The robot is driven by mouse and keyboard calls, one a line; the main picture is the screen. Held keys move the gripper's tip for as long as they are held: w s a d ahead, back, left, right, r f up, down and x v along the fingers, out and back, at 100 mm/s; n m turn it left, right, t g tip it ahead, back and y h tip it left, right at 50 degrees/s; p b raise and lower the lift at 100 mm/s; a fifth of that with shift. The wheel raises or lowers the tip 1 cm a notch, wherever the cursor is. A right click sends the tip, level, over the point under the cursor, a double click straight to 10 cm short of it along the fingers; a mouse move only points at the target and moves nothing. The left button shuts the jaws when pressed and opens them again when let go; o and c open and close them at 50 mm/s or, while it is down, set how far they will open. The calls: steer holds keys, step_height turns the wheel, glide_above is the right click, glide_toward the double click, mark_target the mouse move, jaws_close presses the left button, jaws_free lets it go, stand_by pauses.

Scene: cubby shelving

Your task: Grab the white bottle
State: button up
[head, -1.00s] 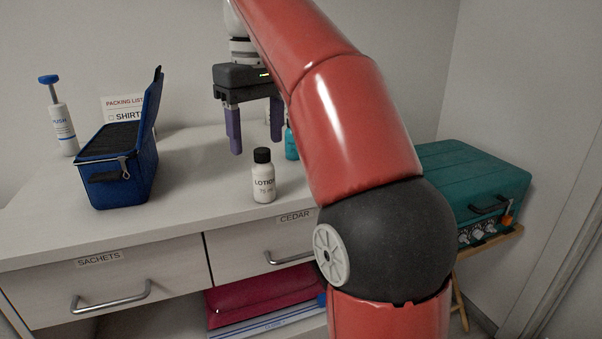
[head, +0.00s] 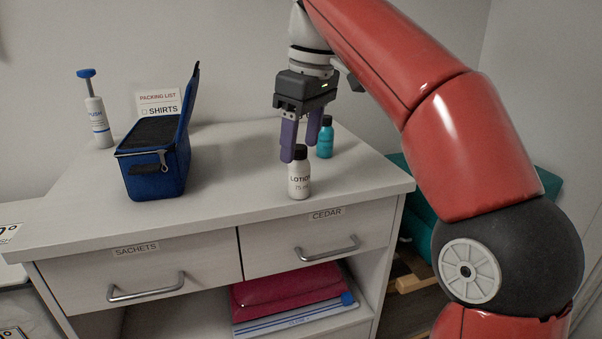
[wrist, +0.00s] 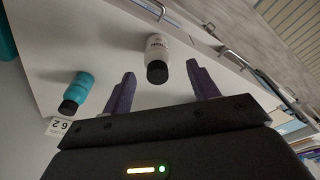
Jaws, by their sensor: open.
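The white bottle (head: 299,181) with a black cap and a LOTION label stands upright near the front edge of the counter. In the wrist view the bottle (wrist: 157,52) shows ahead of the fingers, in line with the space between them. My gripper (head: 300,152) points down with its two purple fingers apart and empty. In the head view it is just above and behind the bottle, one finger overlapping the cap. Whether it touches the cap I cannot tell. The fingers also show in the wrist view (wrist: 160,88).
A teal bottle (head: 325,138) stands behind the white one, to the right. An open blue case (head: 157,178) and a white pump bottle (head: 99,120) stand on the left of the counter (head: 235,190). A packing list card (head: 158,103) is at the wall. Drawers are below.

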mark_target(299, 169)
steer(key=f, duration=0.1)
steer(key=f+b, duration=0.1)
steer(key=f, duration=0.3)
steer(key=shift+w+a+b, duration=0.3)
steer(key=shift+w+b, duration=0.1)
steer(key=c, duration=1.1)
